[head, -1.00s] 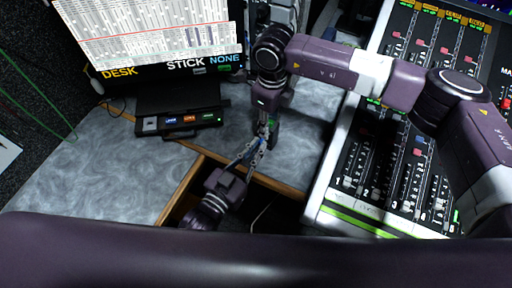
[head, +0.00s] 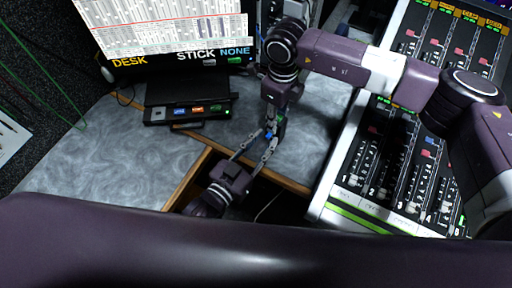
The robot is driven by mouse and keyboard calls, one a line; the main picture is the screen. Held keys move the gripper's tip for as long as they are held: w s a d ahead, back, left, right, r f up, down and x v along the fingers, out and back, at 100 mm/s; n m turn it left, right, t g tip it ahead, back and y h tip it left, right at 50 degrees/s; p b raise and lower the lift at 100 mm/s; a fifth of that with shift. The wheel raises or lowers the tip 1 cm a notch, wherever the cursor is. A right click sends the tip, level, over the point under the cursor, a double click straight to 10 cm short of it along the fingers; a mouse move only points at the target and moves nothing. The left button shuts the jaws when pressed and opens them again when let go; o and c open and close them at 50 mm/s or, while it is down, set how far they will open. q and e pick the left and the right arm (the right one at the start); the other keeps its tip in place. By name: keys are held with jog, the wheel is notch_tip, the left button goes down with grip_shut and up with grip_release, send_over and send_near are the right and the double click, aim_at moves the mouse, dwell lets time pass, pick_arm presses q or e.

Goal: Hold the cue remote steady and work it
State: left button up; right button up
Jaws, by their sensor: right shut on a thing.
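The cue remote (head: 281,123) is a small dark object with a green patch, mostly hidden by the fingers at its left. My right gripper (head: 271,122) comes down from above and is shut on it, holding it near the desk's front edge. My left gripper (head: 267,139) reaches up from the lower left. Its two fingers are spread apart, with the tips close below the remote. A small blue patch shows between the grippers; I cannot tell whether it is part of the remote. Contact between the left fingertips and the remote cannot be made out.
A dark box with lit buttons (head: 188,111) stands on the grey desk (head: 110,152) below a monitor (head: 165,28) with DESK, STICK and NONE labels. A mixing console (head: 385,185) with several faders stands at right. The desk's left side is clear.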

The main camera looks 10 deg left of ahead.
pick_arm(q)
jog(key=v, duration=1.2)
jog(key=shift+f, duration=0.15)
